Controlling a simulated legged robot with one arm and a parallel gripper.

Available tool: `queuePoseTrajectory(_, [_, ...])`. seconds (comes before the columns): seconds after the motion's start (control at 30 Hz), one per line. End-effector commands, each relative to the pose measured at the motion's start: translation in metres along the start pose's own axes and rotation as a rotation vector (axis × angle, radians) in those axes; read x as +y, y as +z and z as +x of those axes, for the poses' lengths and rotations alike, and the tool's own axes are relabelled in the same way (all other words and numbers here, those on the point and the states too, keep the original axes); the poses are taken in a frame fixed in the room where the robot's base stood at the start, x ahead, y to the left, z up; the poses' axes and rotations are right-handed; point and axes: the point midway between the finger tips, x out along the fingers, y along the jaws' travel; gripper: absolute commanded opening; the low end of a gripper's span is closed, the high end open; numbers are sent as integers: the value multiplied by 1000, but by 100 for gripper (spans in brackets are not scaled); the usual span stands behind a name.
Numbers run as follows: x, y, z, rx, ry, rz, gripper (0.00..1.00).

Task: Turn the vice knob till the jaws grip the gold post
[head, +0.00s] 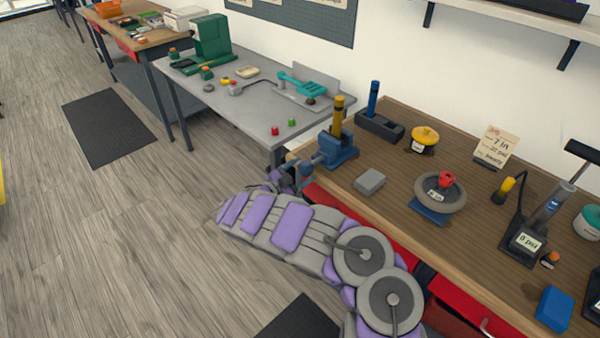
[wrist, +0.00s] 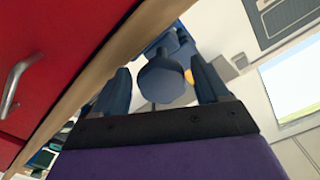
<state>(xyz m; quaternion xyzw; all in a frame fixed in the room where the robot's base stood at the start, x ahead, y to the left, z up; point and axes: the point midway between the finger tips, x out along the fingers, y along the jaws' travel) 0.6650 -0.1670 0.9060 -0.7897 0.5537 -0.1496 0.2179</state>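The blue vice (head: 340,152) stands at the near left corner of the wooden bench. The gold post (head: 338,117) stands upright at its jaws; whether the jaws touch it is too small to tell. My gripper (head: 297,172) is at the vice's left side, off the bench edge. In the wrist view the round dark blue vice knob (wrist: 163,80) sits ahead, between the two fingers of my gripper (wrist: 162,85). The fingers are apart, with a visible gap on each side of the knob. Part of the vice (wrist: 170,43) shows behind the knob. A sliver of gold (wrist: 189,76) shows beside it.
A grey block (head: 370,181), a blue post in a dark holder (head: 380,125) and a wheel on a blue stand (head: 440,193) are on the bench. Red drawers (wrist: 45,60) lie left in the wrist view.

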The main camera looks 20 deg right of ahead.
Motion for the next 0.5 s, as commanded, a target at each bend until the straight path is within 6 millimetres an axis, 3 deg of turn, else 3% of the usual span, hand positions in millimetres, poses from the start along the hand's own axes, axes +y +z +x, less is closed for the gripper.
queuePoseTrajectory(0.33, [-1,-2,-1,3,-2,1,82])
queuePoseTrajectory(0.5, [-2,-3,-18,3,-4,0,82])
